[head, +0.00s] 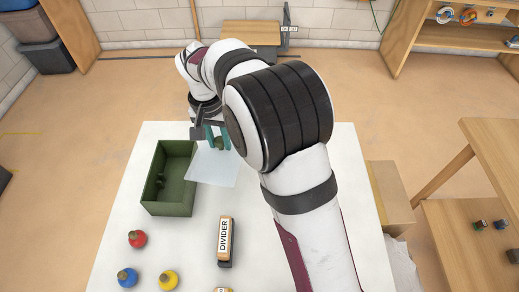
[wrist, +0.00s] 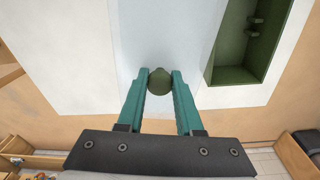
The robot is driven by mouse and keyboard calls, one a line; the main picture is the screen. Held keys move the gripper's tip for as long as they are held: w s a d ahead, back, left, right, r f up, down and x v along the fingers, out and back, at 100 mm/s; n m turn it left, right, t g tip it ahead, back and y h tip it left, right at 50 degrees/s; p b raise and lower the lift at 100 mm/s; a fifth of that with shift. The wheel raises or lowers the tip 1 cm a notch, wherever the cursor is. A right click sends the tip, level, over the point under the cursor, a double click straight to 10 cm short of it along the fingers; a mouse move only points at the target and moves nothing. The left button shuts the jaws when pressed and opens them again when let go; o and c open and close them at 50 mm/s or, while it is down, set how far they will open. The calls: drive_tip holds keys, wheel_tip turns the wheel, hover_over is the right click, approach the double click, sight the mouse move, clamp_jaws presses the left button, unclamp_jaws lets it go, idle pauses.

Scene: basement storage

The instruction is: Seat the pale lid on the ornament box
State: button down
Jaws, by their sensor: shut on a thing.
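The ornament box (head: 168,208) is dark green and open, on the left part of the white table, with a small dark piece inside. It also shows at the upper right of the wrist view (wrist: 236,76). The pale lid (head: 214,172) is a thin, see-through sheet just right of the box, flat and not over its opening. My gripper (head: 218,137) is shut on the lid's green knob (wrist: 159,82), between teal fingers in the wrist view. The lid's sheet (wrist: 165,35) spreads out under the fingers. I cannot tell its height above the table.
Red (head: 137,239), blue (head: 127,277) and yellow (head: 168,280) ornaments lie at the table's near left. A block labelled DIVIDER (head: 225,240) stands near the middle front. My arm covers much of the table's right side. A wooden bench (head: 480,180) stands to the right.

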drive_tip(key=s+a+r+n, duration=0.1)
drive_tip(key=s+a+n, duration=0.1)
drive_tip(key=a, duration=1.2)
drive_tip(key=shift+t, duration=0.4)
drive_tip(key=shift+s+a+f, duration=0.1)
drive_tip(key=shift+f, duration=1.35)
drive_tip(key=shift+s+a+f, duration=0.1)
drive_tip(key=shift+f, duration=1.3)
drive_tip(key=shift+f, duration=0.55)
drive_tip(key=shift+c, duration=2.4)
unclamp_jaws()
drive_tip(key=shift+o, duration=0.2)
drive_tip(key=o, duration=0.4)
drive_tip(key=shift+o, duration=0.2)
drive_tip(key=shift+r, duration=0.1)
